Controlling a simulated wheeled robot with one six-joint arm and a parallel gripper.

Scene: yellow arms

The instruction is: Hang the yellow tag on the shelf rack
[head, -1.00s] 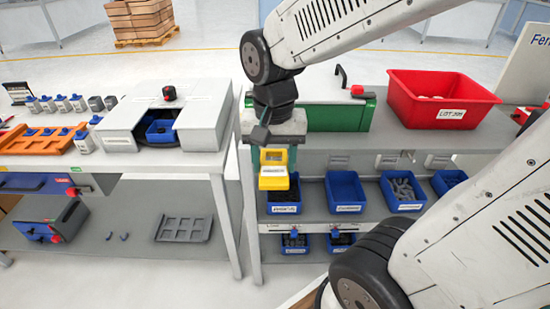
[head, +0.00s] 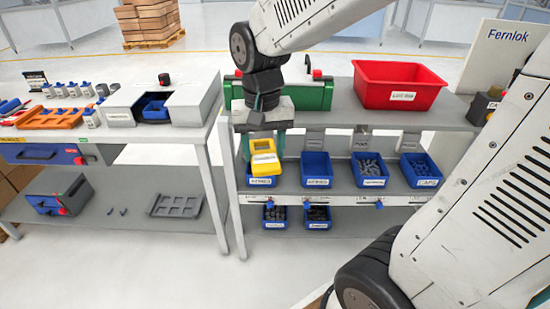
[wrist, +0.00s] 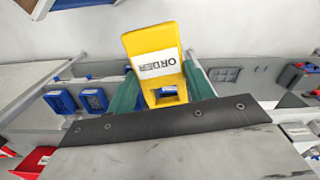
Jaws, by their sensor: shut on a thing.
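The yellow tag (head: 264,158) is in my gripper (head: 263,140), in front of the left end of the shelf rack (head: 335,188). In the wrist view the tag (wrist: 155,62) carries a white label with the word ORDER and has an opening near the fingers. My gripper (wrist: 160,95) is shut on it, with a green finger on each side. In the head view the tag hangs below the fingers and partly covers the leftmost blue bin. Whether it touches the rack cannot be told.
Blue bins (head: 368,172) of parts line the rack's middle shelf, with small grey label plates (head: 361,140) above them. A red bin (head: 399,88) and a green case (head: 312,97) stand on top. A white workbench (head: 205,135) is at the left.

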